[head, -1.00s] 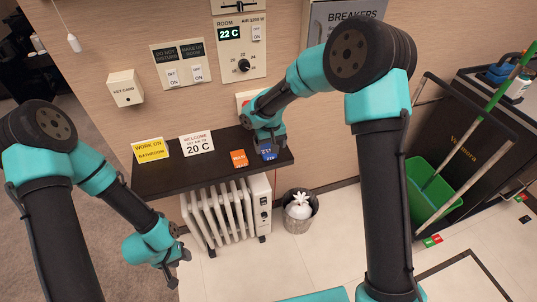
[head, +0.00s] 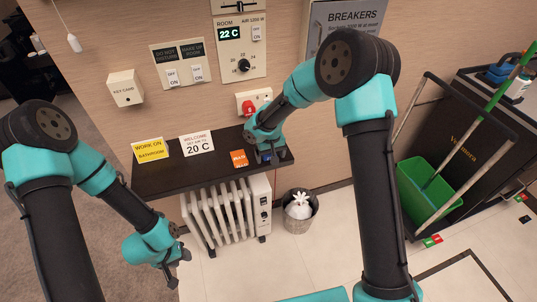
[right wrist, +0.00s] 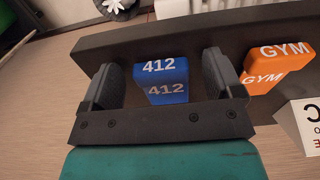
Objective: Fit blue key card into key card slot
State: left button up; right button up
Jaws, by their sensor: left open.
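The blue key card (right wrist: 165,72), marked 412, is on the dark shelf (head: 190,178). In the right wrist view it stands between the two fingers of my right gripper (right wrist: 163,82), with a gap on both sides. My right gripper is open and also shows over the right end of the shelf in the head view (head: 269,156), where it mostly hides the card. The key card slot is a cream box (head: 126,88) on the wall at the upper left. My left gripper (head: 174,276) is open and empty, low in front of the shelf's left side.
An orange GYM card (head: 239,158) lies just beside the blue card. A yellow sign (head: 149,151) and a white sign (head: 196,145) stand on the shelf. A socket with a red plug (head: 249,107) is on the wall behind. A radiator (head: 226,212) is below.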

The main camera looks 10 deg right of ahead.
jog(key=c, duration=0.9)
jog(key=shift+r, duration=0.1)
jog(key=shift+r, duration=0.25)
jog(key=shift+s+a+r, duration=0.1)
jog(key=shift+s+r, duration=0.1)
jog(key=shift+r, duration=0.55)
jog(key=shift+s+r, duration=0.15)
jog(key=shift+r, duration=0.6)
jog(key=s+a, duration=0.1)
jog(key=s, duration=0.4)
jog(key=s+a+r, duration=0.1)
jog(key=s, duration=0.4)
jog(key=s+a, duration=0.1)
jog(key=s, duration=0.4)
jog(key=shift+a+r, duration=0.15)
jog(key=shift+w, duration=0.15)
